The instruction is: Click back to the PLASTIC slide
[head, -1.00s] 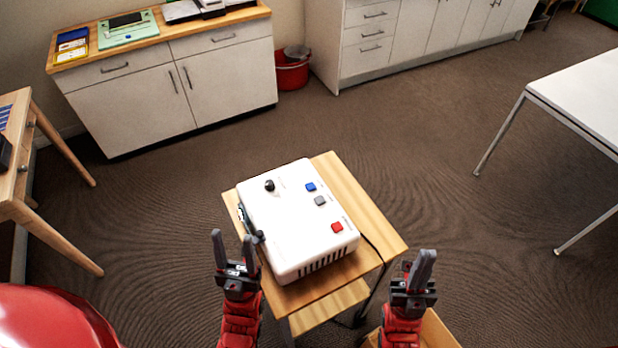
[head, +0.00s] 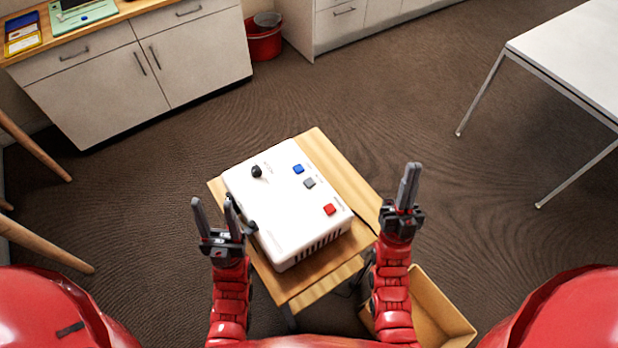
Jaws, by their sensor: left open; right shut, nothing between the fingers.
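A white slide projector box (head: 284,215) sits on a small wooden stand (head: 345,165). Its top carries a black knob (head: 256,171), a blue button (head: 298,169), a grey button (head: 309,183) and a red button (head: 330,209). The labels beside them are too small to read. My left gripper (head: 214,215) is open and empty, just left of the projector's left side. My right gripper (head: 409,186) is shut and empty, right of the projector and stand, apart from the buttons. No projected slide is in view.
An open cardboard box (head: 440,308) stands on the floor at the stand's lower right. A white table (head: 575,50) is at the right. A cabinet (head: 140,75) and a red bucket (head: 263,40) are at the back. The carpet between them is clear.

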